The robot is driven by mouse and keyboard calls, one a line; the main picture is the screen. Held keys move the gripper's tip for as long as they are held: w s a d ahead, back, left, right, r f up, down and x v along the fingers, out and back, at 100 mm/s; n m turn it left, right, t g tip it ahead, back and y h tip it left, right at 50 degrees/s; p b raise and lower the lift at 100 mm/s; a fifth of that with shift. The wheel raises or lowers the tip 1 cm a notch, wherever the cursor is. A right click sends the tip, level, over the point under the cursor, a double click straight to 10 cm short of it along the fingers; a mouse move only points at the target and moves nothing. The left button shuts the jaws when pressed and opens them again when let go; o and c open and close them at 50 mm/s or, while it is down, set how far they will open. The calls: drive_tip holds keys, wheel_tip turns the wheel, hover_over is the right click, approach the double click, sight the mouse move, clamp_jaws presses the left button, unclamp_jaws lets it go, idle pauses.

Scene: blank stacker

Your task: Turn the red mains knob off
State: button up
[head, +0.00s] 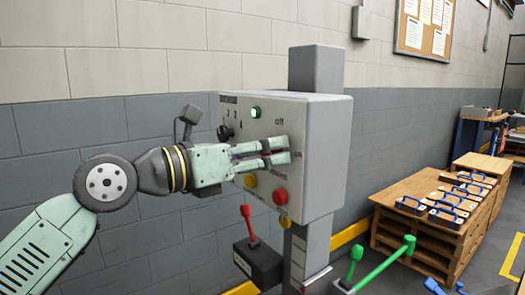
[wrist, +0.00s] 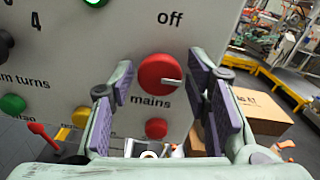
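The red mains knob (wrist: 160,75) sits on the grey panel (wrist: 70,60), above the word "mains". Its white pointer line points to the right and slightly down. The word "off" is printed above the knob. My gripper (head: 287,150) is at the panel face, its fingers open. In the wrist view one finger is left of the knob and one right, with gaps on both sides, so I see no contact. In the head view my fingers hide the knob.
A red round button (wrist: 156,128) is just below the knob. A green lamp (head: 256,112) glows above, with a black knob (head: 226,133) to its left. A red lever (head: 247,222) and a green handle (head: 385,262) stand lower.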

drive_tip(key=c, duration=0.9)
drive_tip(key=shift+o, duration=0.2)
drive_tip(key=shift+f+n, duration=0.1)
drive_tip(key=shift+n, duration=0.3)
drive_tip(key=n+b, duration=0.1)
drive_tip(key=n, duration=0.2)
drive_tip(key=shift+b, duration=0.4)
drive_tip(key=n, duration=0.5)
drive_tip(key=shift+b, duration=0.4)
drive_tip(key=n+p, duration=0.2)
drive_tip(key=n, duration=0.7)
